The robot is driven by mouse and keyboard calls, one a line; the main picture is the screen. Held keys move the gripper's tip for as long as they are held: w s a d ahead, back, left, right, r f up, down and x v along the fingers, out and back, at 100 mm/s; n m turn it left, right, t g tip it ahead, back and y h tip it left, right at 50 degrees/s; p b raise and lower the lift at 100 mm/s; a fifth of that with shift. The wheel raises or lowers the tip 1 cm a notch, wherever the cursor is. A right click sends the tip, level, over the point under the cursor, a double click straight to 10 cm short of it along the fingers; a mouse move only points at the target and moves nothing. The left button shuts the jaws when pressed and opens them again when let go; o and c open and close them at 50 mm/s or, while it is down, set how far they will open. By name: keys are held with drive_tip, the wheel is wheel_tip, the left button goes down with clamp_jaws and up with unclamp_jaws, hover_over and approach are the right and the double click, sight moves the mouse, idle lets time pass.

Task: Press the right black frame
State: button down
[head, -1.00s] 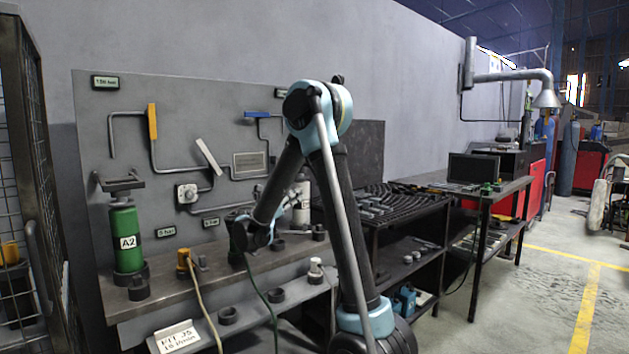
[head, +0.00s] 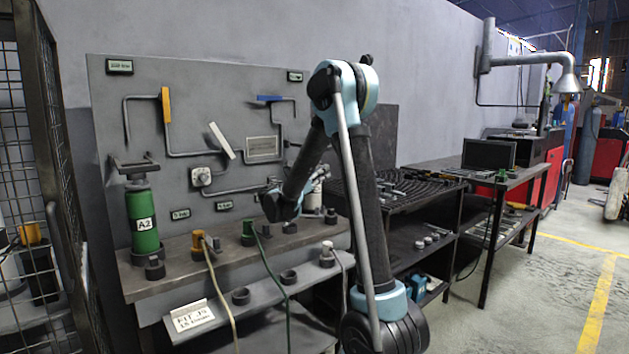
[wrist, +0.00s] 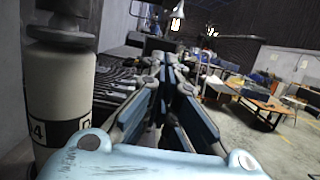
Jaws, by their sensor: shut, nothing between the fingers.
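Small black-framed plates hang on the grey panel (head: 235,110), one at its top left (head: 119,66) and one at its top right (head: 294,76). A black bracket frame (head: 135,165) stands over the green A2 cylinder (head: 142,220). A white cylinder (head: 316,190) at the right of the bench is partly behind my arm; any frame above it is hidden in the head view. In the wrist view this white cylinder (wrist: 60,95), with a dark top, stands close on the left. My gripper (wrist: 172,62) is shut and empty, beside the cylinder and apart from the upper plates.
Pipes with a yellow handle (head: 166,105), a white lever (head: 222,141) and a blue handle (head: 269,98) stick out of the panel. Hoses and black rings lie on the bench (head: 220,258). A mesh cage (head: 35,150) stands left; a black rack is right.

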drive_tip(key=shift+w+d+r, duration=0.2)
drive_tip(key=shift+d+r, duration=0.1)
drive_tip(key=shift+r, duration=0.45)
drive_tip(key=shift+w+d+r, duration=0.15)
drive_tip(key=shift+d+r, duration=0.15)
drive_tip(key=shift+r, duration=0.5)
drive_tip(key=shift+w+d+r, duration=0.2)
drive_tip(key=shift+d+r, duration=0.1)
drive_tip(key=shift+r, duration=0.45)
drive_tip(key=shift+d, duration=0.15)
